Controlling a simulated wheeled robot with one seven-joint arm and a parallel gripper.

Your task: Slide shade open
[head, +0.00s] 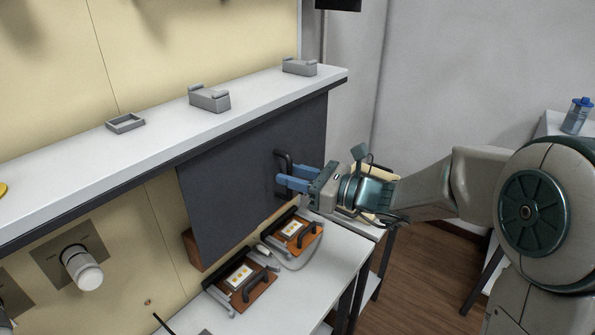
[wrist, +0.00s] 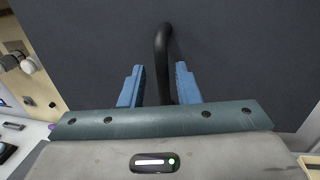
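The shade is a dark grey flat panel (head: 235,180) hanging under the white shelf in the head view; it also fills the upper part of the wrist view (wrist: 90,50). A black handle (head: 281,158) stands on its right part. My gripper (head: 283,176) is at the handle. In the wrist view the handle (wrist: 161,50) runs between the two blue fingers of my gripper (wrist: 158,85), with a visible gap to the left finger. The right finger is very close to the handle, and I cannot tell whether it touches.
The white shelf (head: 160,145) above holds several small grey trays and blocks. Below, a white bench (head: 320,255) holds two brown boards (head: 245,283) with black handles. A white knob (head: 80,268) sticks out of the wall at left. A blue bottle (head: 577,115) stands far right.

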